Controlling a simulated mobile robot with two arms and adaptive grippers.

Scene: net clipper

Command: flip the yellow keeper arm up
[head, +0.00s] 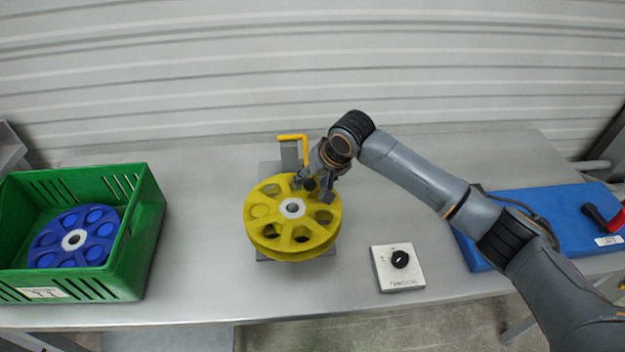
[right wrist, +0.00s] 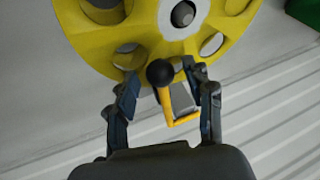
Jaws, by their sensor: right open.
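The yellow keeper arm (head: 291,137) is a thin bent rod at the back of a grey bracket (head: 290,155), behind a yellow reel (head: 265,212). In the right wrist view the keeper arm (right wrist: 167,106) ends in a black ball knob (right wrist: 160,73) in front of the reel (right wrist: 100,45). My right gripper (head: 313,190) is over the back edge of the reel. In the right wrist view its open fingers (right wrist: 165,80) stand on either side of the knob, with gaps visible. In the head view the gripper hides part of the keeper arm. My left gripper is out of view.
A green crate (head: 152,225) holding a blue reel (head: 98,240) stands at left. A white panel with a black dial (head: 400,260) lies front right of the yellow reel. A blue board (head: 575,215) with a red-and-black handle (head: 603,218) lies at right.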

